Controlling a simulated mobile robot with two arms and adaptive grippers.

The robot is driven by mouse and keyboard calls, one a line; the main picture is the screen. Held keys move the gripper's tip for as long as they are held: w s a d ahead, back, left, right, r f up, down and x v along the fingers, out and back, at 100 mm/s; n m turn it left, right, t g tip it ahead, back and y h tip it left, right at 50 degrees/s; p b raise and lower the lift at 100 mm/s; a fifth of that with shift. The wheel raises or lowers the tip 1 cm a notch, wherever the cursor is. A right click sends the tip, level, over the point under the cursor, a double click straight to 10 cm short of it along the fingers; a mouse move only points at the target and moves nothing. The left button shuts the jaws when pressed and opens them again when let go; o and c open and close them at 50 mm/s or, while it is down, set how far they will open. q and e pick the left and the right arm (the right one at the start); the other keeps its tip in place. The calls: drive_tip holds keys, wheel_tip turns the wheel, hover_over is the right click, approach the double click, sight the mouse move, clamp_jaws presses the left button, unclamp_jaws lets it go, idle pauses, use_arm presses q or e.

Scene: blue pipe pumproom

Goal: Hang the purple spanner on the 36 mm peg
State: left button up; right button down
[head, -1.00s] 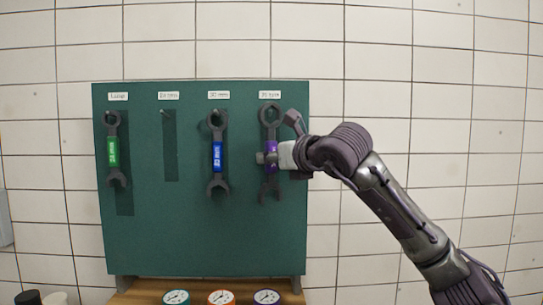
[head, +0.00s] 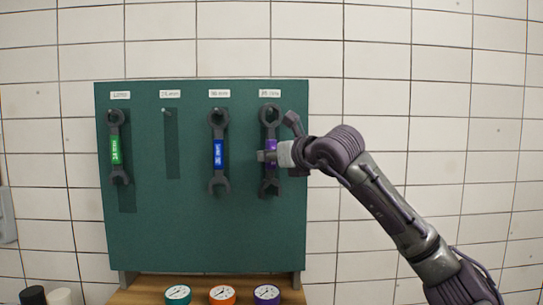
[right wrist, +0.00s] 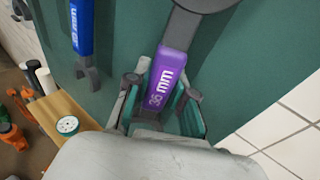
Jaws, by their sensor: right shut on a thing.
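The purple spanner (head: 271,147) is upright against the green board (head: 190,235), under the rightmost label (head: 270,93). Its ring end is at the top, at the height of the other spanners' rings. My right gripper (head: 270,156) is shut on its purple handle from the right. In the right wrist view the purple handle (right wrist: 167,78) reads 36 mm and sits between my fingers (right wrist: 160,100). The 36 mm peg is not clear to see; I cannot tell whether the ring is around it. My left gripper is not in view.
A blue spanner (head: 218,153) hangs just left of the purple one, and a green spanner (head: 116,148) hangs at the far left. A bare peg (head: 164,111) is between them. Teal, orange and purple gauges (head: 222,295) stand on the wooden shelf (head: 140,290) below.

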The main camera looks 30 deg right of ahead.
drive_tip(key=shift+w+d+f, duration=0.1)
drive_tip(key=shift+f, duration=0.2)
drive_tip(key=c, duration=1.1)
unclamp_jaws()
drive_tip(key=shift+o, duration=1)
drive_tip(key=shift+w+f, duration=0.1)
drive_tip(key=shift+w, duration=0.1)
drive_tip(key=shift+w+d+f, duration=0.1)
drive_tip(key=shift+w+d, duration=0.1)
drive_tip(key=s+r, duration=0.2)
drive_tip(key=s, duration=1)
drive_tip(key=shift+w, duration=0.1)
